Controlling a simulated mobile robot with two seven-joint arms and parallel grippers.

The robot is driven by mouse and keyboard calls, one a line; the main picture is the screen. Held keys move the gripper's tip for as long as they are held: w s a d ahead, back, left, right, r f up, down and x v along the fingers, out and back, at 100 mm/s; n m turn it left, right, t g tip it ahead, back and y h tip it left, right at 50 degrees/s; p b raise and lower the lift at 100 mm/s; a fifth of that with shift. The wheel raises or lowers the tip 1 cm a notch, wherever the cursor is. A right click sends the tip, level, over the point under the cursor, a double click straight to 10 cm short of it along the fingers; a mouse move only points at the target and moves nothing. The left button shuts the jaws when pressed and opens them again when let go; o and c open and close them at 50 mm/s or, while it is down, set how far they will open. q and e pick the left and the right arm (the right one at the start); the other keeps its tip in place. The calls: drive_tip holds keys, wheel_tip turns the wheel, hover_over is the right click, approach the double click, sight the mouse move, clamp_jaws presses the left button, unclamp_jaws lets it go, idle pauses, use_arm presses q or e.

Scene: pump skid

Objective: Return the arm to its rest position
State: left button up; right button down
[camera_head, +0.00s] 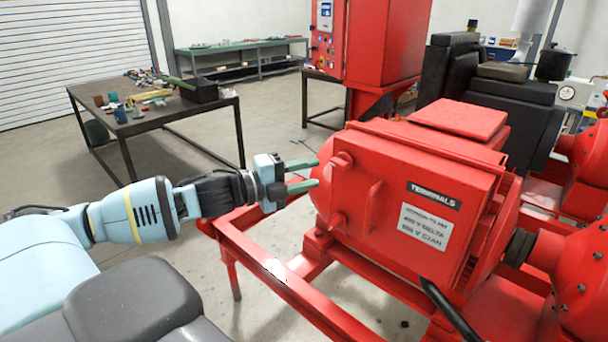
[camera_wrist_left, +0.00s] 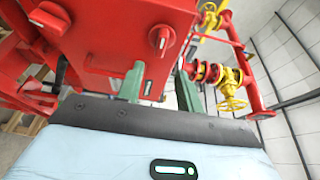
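My left arm (camera_head: 140,210) reaches in from the left in the head view, stretched out towards the red motor. My left gripper (camera_head: 303,175) has two green fingers, spread apart with nothing visible between them. Its fingertips are close to the left end of the red terminal box (camera_head: 410,200); I cannot tell whether they touch it. In the left wrist view the gripper (camera_wrist_left: 160,88) also shows its fingers apart, in front of a red box face (camera_wrist_left: 120,35) with red knobs. My right gripper is not in view.
A red skid frame (camera_head: 290,297) runs below the gripper. A red cabinet (camera_head: 388,45) stands behind. A workbench (camera_head: 150,125) with loose items stands at the back left, with open floor around it.

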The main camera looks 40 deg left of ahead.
use_arm(q)
drive_tip(key=shift+f, duration=0.1)
idle(0.4)
drive_tip(key=s+d+f+n+g+y, duration=0.1)
drive_tip(key=s+d+f+n, duration=0.2)
drive_tip(key=f, duration=0.6)
drive_tip(key=s+f+n+y, duration=0.2)
drive_tip(key=s+f+n, duration=0.15)
drive_tip(key=f, duration=0.45)
drive_tip(key=s+d+f+n+g+y, duration=0.1)
drive_tip(key=s+d+f+n, duration=0.1)
drive_tip(key=f+n, duration=0.5)
drive_tip(key=s+d+f+n+g+y, duration=0.1)
drive_tip(key=s+d+f+n, duration=0.3)
drive_tip(key=s+f, duration=0.5)
drive_tip(key=s+d+f+n+g+y, duration=0.1)
drive_tip(key=s+d+f+n+g, duration=0.2)
drive_tip(key=s+d+f, duration=0.5)
drive_tip(key=s+f+n, duration=0.1)
drive_tip(key=s, duration=0.2)
drive_tip(key=shift+f+g, duration=0.3)
drive_tip(key=shift+w, duration=0.1)
